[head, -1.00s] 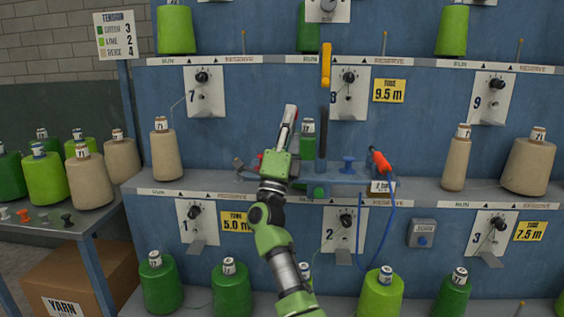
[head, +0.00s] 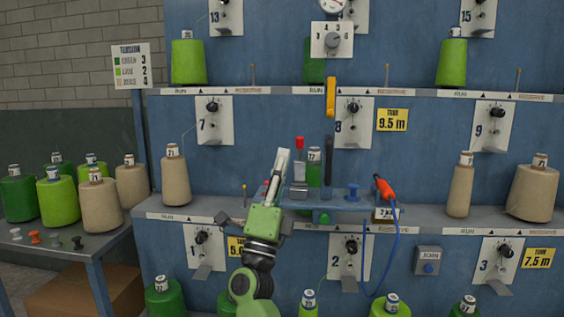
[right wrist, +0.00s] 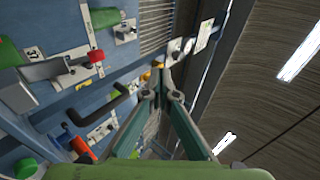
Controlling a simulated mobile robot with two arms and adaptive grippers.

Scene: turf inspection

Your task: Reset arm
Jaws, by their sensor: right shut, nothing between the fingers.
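My right gripper (head: 283,155) rises in front of the panel, left of the small blue shelf unit (head: 345,203), fingers pointing up. In the right wrist view its two teal fingers (right wrist: 160,78) meet at the tips with nothing between them. My left gripper is not in view. On the shelf unit stand a red-topped lever (head: 299,144) and a dark upright bar (head: 327,165). The red knob also shows in the right wrist view (right wrist: 96,56). A yellow handle (head: 331,97) hangs above the bar. My gripper partly hides the shelf unit's left end.
An orange tool (head: 383,187) with a blue cable sits at the shelf unit's right end. Beige cones (head: 175,180) and (head: 460,190) stand on the ledge. A side table (head: 75,252) at left holds several cones. A "JOIN" box (head: 427,260) is at lower right.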

